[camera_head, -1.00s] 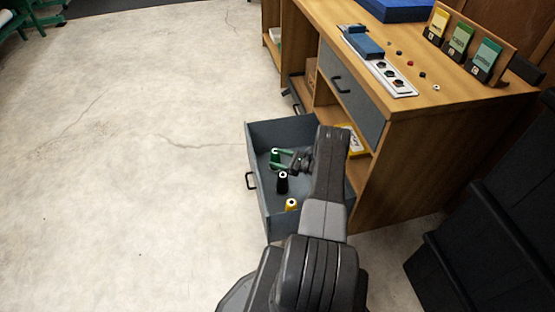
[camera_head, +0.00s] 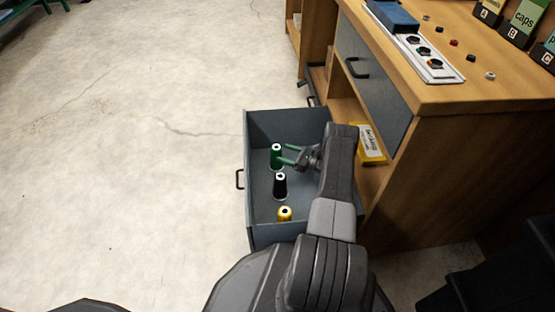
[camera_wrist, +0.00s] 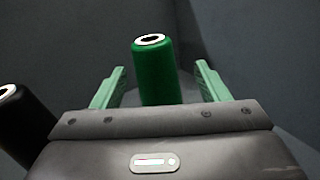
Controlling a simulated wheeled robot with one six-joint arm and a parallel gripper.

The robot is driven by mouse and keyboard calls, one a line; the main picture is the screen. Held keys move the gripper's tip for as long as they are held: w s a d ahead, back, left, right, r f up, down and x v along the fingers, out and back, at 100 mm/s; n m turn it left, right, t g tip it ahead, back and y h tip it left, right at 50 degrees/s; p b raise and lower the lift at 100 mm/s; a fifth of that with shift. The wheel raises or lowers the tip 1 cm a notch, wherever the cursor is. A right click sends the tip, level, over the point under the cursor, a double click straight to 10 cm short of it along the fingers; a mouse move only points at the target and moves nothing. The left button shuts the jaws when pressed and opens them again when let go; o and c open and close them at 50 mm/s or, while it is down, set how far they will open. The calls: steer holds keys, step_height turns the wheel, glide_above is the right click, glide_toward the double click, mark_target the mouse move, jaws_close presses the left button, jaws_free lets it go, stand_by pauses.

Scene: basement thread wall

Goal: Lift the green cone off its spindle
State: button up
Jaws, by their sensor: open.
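The green cone (camera_head: 276,155) stands upright in the open grey drawer, behind a black cone (camera_head: 280,185) and a yellow cone (camera_head: 284,213). My gripper (camera_head: 284,154) is open, with its green fingers just right of the green cone. In the wrist view the green cone (camera_wrist: 157,75) stands beyond and between the two open fingers of my gripper (camera_wrist: 160,85), with space on both sides. Its white-rimmed top is visible; its lower part is hidden behind the gripper body. I cannot see the spindle clearly.
The black cone (camera_wrist: 22,115) shows at the wrist view's left edge. The wooden desk (camera_head: 450,110) stands right of the drawer, with a yellow box (camera_head: 371,143) on its shelf. Open floor lies left.

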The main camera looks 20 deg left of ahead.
mark_target(276, 152)
steer(key=a, duration=0.1)
steer(key=a+b, duration=0.1)
steer(key=a, duration=0.2)
steer(key=shift+s+a+f+b, duration=0.2)
steer(key=shift+f+b, duration=0.05)
steer(key=shift+b, duration=0.15)
steer(key=shift+a+r, duration=0.1)
steer(key=shift+a, duration=0.4)
steer(key=shift+c, duration=0.5)
steer(key=c, duration=1)
